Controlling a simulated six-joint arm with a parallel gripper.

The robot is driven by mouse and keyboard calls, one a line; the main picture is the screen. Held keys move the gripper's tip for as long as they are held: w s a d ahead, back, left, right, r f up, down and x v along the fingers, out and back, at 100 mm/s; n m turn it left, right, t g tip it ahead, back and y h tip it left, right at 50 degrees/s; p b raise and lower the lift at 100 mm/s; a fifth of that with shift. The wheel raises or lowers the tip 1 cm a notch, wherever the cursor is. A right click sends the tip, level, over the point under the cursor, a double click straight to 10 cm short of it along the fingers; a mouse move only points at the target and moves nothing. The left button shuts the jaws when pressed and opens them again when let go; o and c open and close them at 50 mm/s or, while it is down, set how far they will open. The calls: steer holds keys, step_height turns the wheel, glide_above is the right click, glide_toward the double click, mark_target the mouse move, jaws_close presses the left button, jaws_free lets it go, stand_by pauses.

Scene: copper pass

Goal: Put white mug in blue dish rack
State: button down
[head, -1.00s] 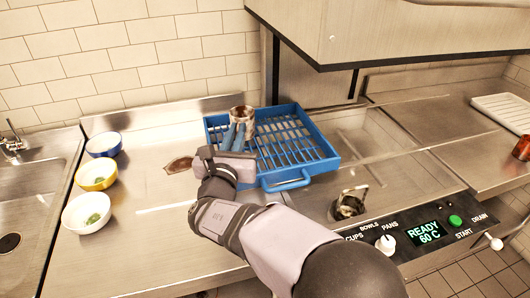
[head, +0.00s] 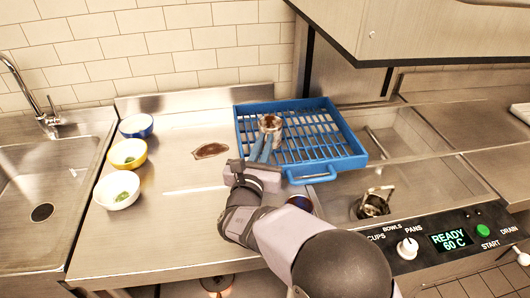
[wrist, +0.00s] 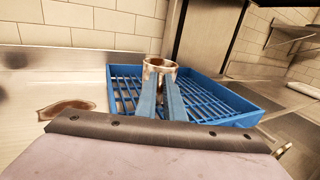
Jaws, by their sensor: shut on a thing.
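The white mug (head: 269,124), stained brown, is in my gripper (head: 266,146) over the left part of the blue dish rack (head: 351,162). In the wrist view, the mug (wrist: 159,67) is at the tips of the blue fingers (wrist: 161,88), with its open top upward and brown inside. My gripper is shut on it. The rack's slatted floor (wrist: 205,98) shows to the right of the fingers. The mug's lower part is hidden by the fingers, so I cannot tell whether it touches the rack floor.
A blue bowl (head: 136,126), a yellow bowl (head: 128,153) and a white bowl (head: 116,191) stand left, beside the sink (head: 45,170). A brown stain (head: 210,150) lies on the counter left of the rack. A dark pot-like item (head: 374,204) is right of my arm, near the control panel (head: 450,238).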

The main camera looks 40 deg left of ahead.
steer(key=shift+f, duration=1.7)
steer(key=shift+f, duration=0.1)
steer(key=c, duration=1.9)
jaws_free()
steer(key=shift+o, duration=0.2)
steer(key=b+v, duration=0.2)
steer(key=v, duration=1)
